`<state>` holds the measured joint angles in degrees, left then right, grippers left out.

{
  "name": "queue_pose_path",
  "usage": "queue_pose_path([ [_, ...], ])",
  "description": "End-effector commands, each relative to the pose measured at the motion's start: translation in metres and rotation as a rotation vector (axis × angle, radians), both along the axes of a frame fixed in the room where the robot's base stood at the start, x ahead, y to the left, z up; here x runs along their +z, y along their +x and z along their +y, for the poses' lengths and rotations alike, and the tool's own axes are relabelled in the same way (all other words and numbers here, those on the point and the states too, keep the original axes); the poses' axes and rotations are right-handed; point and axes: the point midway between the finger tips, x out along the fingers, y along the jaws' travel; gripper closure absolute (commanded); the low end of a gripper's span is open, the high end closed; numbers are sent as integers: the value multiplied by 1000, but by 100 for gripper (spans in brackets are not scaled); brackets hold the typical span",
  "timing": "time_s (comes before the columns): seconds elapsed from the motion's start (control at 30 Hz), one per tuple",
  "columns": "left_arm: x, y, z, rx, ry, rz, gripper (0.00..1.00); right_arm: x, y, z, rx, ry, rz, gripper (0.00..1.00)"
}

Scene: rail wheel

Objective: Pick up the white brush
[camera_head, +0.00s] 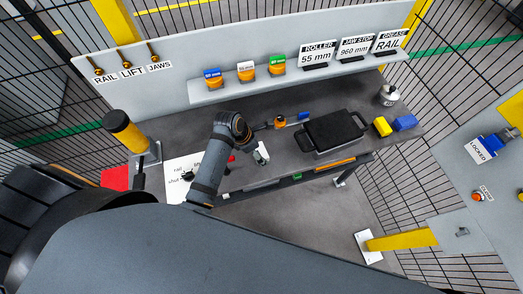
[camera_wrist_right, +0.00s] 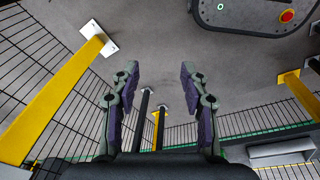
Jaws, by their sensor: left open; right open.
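I cannot clearly pick out a white brush. A pale object (camera_head: 262,155) shows at my left gripper (camera_head: 256,148). It is too small to tell whether it is the brush or part of the gripper. On the back shelf, an orange item with a white top (camera_head: 245,70) stands between a blue-topped item (camera_head: 212,77) and a green-topped item (camera_head: 278,65). My left gripper is open, low over the left middle of the workbench (camera_head: 270,187). My right gripper (camera_wrist_right: 158,92) is open and empty over bare floor, away from the bench.
An orange and blue tool (camera_head: 290,121) lies just beyond the left gripper. A control panel (camera_wrist_right: 255,12) shows in the wrist view.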

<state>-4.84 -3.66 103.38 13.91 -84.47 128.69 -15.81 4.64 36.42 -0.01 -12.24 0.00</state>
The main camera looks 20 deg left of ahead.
Motion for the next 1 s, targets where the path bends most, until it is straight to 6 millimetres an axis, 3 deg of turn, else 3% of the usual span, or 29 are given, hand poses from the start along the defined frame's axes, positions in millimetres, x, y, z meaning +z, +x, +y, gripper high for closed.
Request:
queue_pose_path([
  [0.1,-15,4,-5,0,-2,2,0,8,-3,0,0,0,6,55],
  [0.2,-23,6,-7,0,0,0,0,6,-24,0,-2,0,37,55],
  [0.3,-25,7,-7,-1,0,-2,0,4,-43,-1,-2,-1,68,55],
  [0.4,-25,6,-7,-1,0,-2,0,4,-48,-1,-3,-1,76,55],
  [0.7,-25,6,-7,0,0,-1,39,6,-22,0,-2,0,35,55],
  [0.83,-24,6,-7,0,0,-1,57,6,-21,0,-1,0,33,55],
  [1.0,-24,6,-7,0,0,-1,57,6,-25,0,-2,0,39,55],
])
